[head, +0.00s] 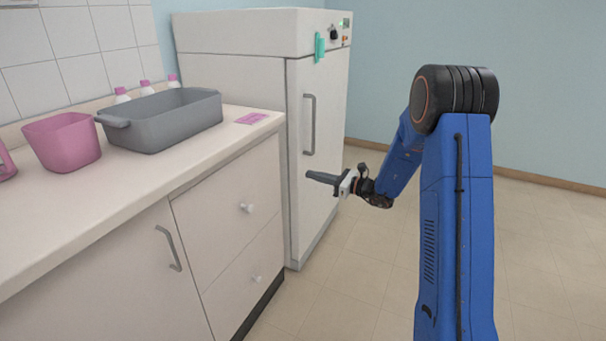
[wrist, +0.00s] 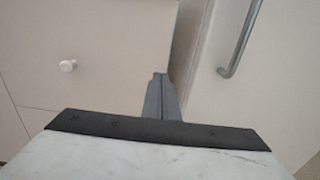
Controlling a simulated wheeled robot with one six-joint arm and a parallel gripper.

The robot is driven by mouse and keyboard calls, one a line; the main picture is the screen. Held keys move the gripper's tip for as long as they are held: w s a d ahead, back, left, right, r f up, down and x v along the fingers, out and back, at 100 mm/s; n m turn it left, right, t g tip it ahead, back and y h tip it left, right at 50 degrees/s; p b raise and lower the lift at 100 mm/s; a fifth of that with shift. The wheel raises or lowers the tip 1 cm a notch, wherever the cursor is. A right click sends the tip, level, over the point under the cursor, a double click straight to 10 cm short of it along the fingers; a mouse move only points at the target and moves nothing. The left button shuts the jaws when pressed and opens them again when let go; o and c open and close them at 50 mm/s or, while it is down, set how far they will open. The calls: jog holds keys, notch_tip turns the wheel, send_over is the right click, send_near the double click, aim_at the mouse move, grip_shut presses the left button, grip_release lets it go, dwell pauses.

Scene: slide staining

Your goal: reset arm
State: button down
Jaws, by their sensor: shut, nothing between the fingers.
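My gripper (head: 322,179) is in front of the white cabinet's door in the head view, below the door handle and apart from the counter. It is shut and empty. In the wrist view its dark fingers (wrist: 159,90) lie together, pointing towards the gap between the drawer front and the cabinet door. My blue arm reaches out from the right side of the head view, bent at its black joint.
The white cabinet (head: 240,90) has a grey handle (head: 309,125). The counter (head: 130,180) holds a grey basin (head: 170,125), a pink bin (head: 62,142), several pink-capped bottles (head: 146,88) and a pink slip (head: 251,118). Drawers are shut. The floor (head: 540,240) at right is clear.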

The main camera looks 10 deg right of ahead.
jog(key=s+a+r+n+g+h, duration=0.1)
jog(key=s+a+r+n+g, duration=0.3)
jog(key=s, duration=0.6)
jog(key=s+a+r+n+g+h, duration=0.15)
jog(key=s+n, duration=0.35)
jog(key=s, duration=0.5)
jog(key=s+a+r+n+g+h, duration=0.1)
jog(key=s+a+r+n+g, duration=0.25)
jog(key=s, duration=0.65)
jog(key=s+d+f+n+t+h, duration=0.1)
jog(key=s+d+n+h, duration=0.4)
jog(key=s, duration=0.6)
jog(key=s+d+f+n+t+h, duration=0.1)
jog(key=s+d+n+h, duration=0.4)
jog(key=s+d+n, duration=0.3)
jog(key=shift+s+d+t+h, duration=0.4)
jog(key=shift+s+d, duration=0.15)
jog(key=shift+s, duration=1.15)
